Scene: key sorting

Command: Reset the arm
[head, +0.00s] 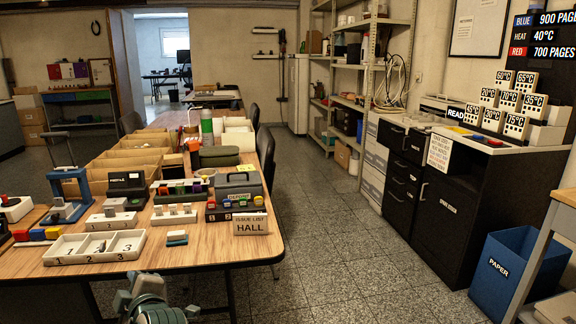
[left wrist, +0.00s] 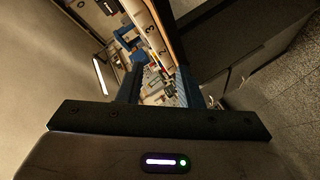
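My left gripper (head: 136,290) is low in the head view, in front of the table's near edge and partly cut off by the bottom of the picture. In the left wrist view its two fingers (left wrist: 160,88) stand apart with nothing seen between them, so it is open and empty. The wooden table (head: 190,258) lies beyond it. A white tray (head: 68,258) with compartments numbered 1, 2 and 3 sits near the table's front edge; a small greyish item lies around its middle. The tray also shows tilted in the left wrist view (left wrist: 138,14). My right gripper is not seen.
A sign reading "ISSUE LIST HALL" (head: 251,223) stands at the table's right front corner. A blue stand (head: 68,190), a grey box (head: 238,187) and wooden dividers (head: 125,165) crowd the table. A blue paper bin (head: 503,270) stands right. The floor between is clear.

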